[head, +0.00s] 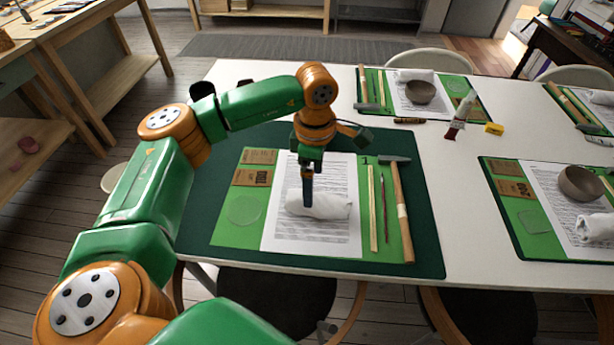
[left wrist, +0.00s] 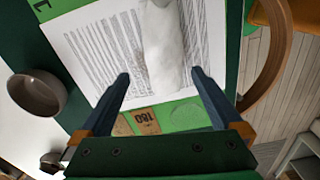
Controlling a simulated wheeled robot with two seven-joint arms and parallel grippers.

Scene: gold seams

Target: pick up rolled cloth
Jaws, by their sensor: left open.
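The white rolled cloth (head: 333,206) lies across the lower part of a printed sheet (head: 285,240) on the near green mat. My left gripper (head: 308,203) comes down from above at the left half of the cloth, pointing downward. In the left wrist view the jaws (left wrist: 160,74) are open, with one dark finger on each side of the cloth (left wrist: 166,45). The fingertips look close to the cloth's height, but I cannot tell whether they touch it. My right gripper is not in view.
Right of the sheet lie a wooden stick, a pencil and a hammer (head: 401,215). Brown sandpaper packs (head: 252,177) lie left of it. A grey bowl (left wrist: 36,94) shows in the left wrist view. Other settings with bowls (head: 580,183) stand at the right and back.

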